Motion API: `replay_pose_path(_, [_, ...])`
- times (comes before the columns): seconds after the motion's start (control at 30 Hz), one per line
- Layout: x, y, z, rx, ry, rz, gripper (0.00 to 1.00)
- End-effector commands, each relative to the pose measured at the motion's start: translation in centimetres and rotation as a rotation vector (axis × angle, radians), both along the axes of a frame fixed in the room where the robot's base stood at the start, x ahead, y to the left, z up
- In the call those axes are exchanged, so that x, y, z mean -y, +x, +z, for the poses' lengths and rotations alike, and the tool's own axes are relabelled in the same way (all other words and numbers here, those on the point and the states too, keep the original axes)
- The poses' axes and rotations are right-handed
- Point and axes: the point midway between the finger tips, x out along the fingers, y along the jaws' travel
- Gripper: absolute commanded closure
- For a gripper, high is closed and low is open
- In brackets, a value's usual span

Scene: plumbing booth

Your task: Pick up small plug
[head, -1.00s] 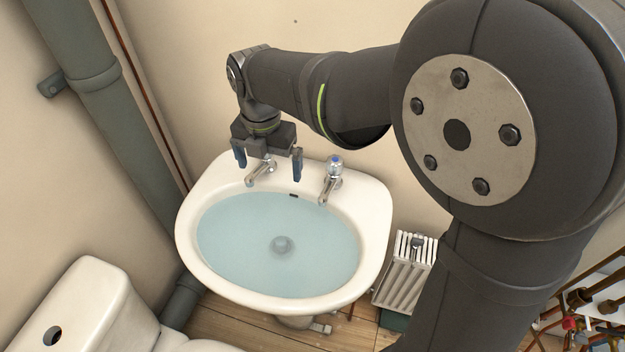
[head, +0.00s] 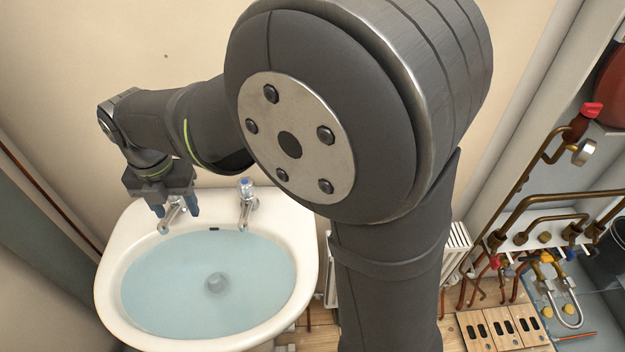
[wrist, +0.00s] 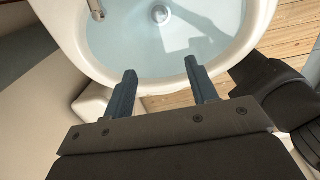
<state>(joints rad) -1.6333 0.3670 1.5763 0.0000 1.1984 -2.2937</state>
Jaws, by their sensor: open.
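I cannot pick out the small plug for certain. A round grey piece (head: 216,284) sits under the water at the bottom of the basin, and it also shows in the wrist view (wrist: 160,14). I cannot tell whether it is a plug or the drain fitting. My gripper (head: 177,209) hangs at the back left of the basin, by the left tap, with its fingers pointing down. In the wrist view its two blue-grey fingers (wrist: 160,70) are apart with nothing between them.
The white washbasin (head: 108,283) holds bluish water. A left tap (head: 173,214) and a right tap (head: 247,205) stand on its back rim. To the right are a radiator (head: 458,245), a slotted wooden block (head: 503,328), copper pipes (head: 545,196) and a blue mat with fittings (head: 597,340).

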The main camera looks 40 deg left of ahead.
Motion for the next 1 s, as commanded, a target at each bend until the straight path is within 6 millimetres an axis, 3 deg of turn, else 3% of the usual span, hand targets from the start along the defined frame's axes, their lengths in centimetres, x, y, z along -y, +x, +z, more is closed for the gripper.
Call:
replay_pose_path(0.23, [0.0, 0.0, -0.1, 0.000, 0.000, -0.019, 0.47])
replay_pose_path(0.37, [-0.1, 0.0, -1.0, 0.000, -0.003, -0.137, 0.47])
replay_pose_path(1.0, [-0.5, -0.3, -8.9, 0.002, -0.002, -1.406, 0.47])
